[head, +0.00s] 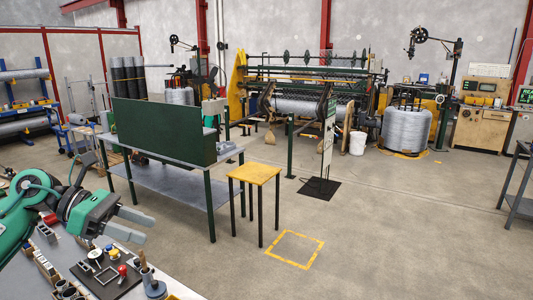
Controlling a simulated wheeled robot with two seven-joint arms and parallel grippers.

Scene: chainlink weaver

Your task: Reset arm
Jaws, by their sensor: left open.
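My left gripper (132,226) comes in from the left edge of the head view on a green and grey arm. Its two grey fingers point right and stand apart, with nothing between them. It hangs over the workbench (185,290) at the lower left. My right arm and right gripper do not show in this view.
The bench holds a black tray (118,290) with small parts and a grey holder (152,283) with upright tools. Beyond are a yellow-topped stool (255,173), a green-backed table (165,182) and a weaving machine (300,85). Open floor with a yellow taped square (320,243) lies right.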

